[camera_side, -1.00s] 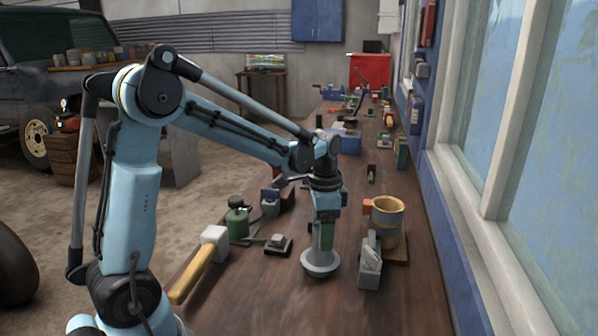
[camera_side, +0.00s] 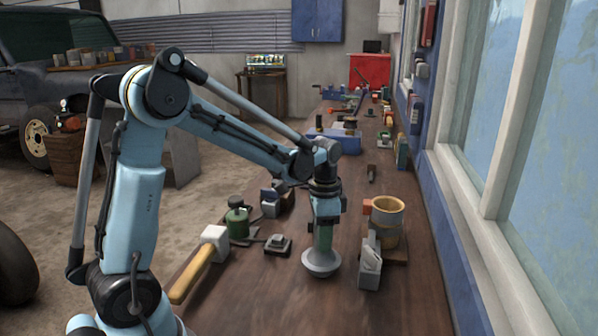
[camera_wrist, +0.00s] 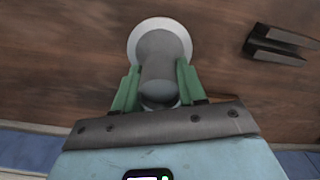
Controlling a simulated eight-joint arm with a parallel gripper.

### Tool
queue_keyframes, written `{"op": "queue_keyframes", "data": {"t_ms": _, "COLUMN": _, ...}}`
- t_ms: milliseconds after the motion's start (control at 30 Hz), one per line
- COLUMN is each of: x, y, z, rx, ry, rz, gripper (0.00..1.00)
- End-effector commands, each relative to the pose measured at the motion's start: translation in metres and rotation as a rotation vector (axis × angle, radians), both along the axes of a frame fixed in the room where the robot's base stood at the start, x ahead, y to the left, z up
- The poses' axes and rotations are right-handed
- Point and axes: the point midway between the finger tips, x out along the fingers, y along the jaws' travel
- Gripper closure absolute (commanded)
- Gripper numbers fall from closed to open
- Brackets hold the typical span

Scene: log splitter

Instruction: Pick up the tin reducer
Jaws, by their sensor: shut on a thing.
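The tin reducer (camera_side: 321,264) is a pale grey round piece with a wide flange at its lower end. It stands upright on the bench, with its upper part between my fingers. My gripper (camera_side: 324,236) points down from above and its green fingers are shut on the reducer. In the wrist view, the fingers of my gripper (camera_wrist: 158,77) press on both sides of the grey tube of the reducer (camera_wrist: 160,55), and its white flange shows beyond them. The fingers hide part of the tube.
A tan mug (camera_side: 387,215) and a grey metal block (camera_side: 370,265) stand close on the right. A mallet (camera_side: 205,262), a green canister (camera_side: 238,222) and a small dark block (camera_side: 277,244) are on the left. The wooden bench (camera_side: 300,305) is clear in front.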

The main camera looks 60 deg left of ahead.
Motion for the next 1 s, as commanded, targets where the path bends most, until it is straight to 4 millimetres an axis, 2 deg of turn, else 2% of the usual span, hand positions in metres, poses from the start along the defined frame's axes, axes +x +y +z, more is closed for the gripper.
{"op": "queue_keyframes", "data": {"t_ms": 367, "x": 0.0, "y": 0.0, "z": 0.007, "rx": -0.001, "ry": 0.0, "rz": 0.0, "gripper": 1.0}}
{"op": "queue_keyframes", "data": {"t_ms": 633, "x": -0.001, "y": 0.0, "z": 0.041, "rx": -0.002, "ry": 0.002, "rz": -0.001, "gripper": 1.0}}
{"op": "queue_keyframes", "data": {"t_ms": 1000, "x": -0.026, "y": -0.078, "z": 0.089, "rx": -0.002, "ry": 0.002, "rz": -0.007, "gripper": 1.0}}
